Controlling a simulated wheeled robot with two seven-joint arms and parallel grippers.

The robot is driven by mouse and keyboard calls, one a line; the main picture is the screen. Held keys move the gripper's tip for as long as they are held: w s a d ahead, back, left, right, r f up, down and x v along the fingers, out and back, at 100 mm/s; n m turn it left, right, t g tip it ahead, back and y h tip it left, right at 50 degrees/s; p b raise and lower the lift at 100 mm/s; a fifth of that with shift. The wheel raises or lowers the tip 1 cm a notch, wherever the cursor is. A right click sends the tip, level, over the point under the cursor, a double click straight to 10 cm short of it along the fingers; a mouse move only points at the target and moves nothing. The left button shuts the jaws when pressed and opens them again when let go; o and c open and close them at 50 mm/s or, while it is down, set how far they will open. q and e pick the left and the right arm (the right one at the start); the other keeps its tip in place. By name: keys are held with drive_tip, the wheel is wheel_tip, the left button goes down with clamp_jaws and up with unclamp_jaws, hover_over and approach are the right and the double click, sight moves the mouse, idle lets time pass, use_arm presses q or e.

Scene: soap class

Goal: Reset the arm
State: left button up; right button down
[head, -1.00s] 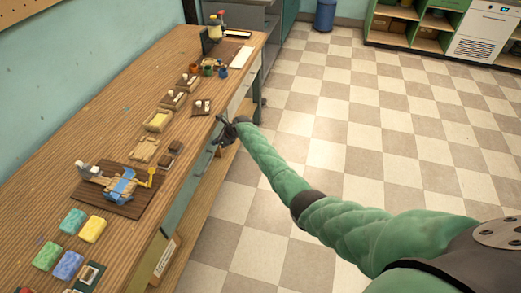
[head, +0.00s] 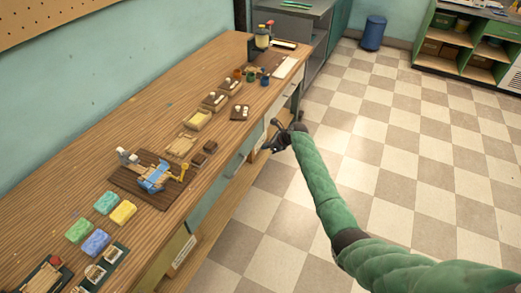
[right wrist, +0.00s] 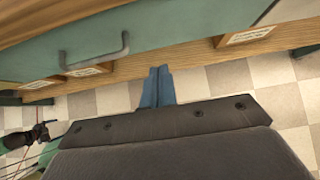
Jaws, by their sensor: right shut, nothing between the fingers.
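My right gripper (head: 278,136) is at the end of the green padded arm, beside the front side of the long wooden table (head: 110,112), over the aisle and clear of the tabletop. In the right wrist view its two bluish fingers (right wrist: 158,72) lie together with nothing between them. A dark gripper-like part (right wrist: 38,134) with green beside it shows at the left of that view. It looks like my left gripper, but its jaws are too small to read. My left arm does not show in the head view.
The checkered floor (head: 390,150) to the right is open.

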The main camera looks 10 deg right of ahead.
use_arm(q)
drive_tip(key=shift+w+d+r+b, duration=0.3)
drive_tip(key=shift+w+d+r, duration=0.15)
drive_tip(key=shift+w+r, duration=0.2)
use_arm(e)
drive_tip(key=shift+v, duration=1.75)
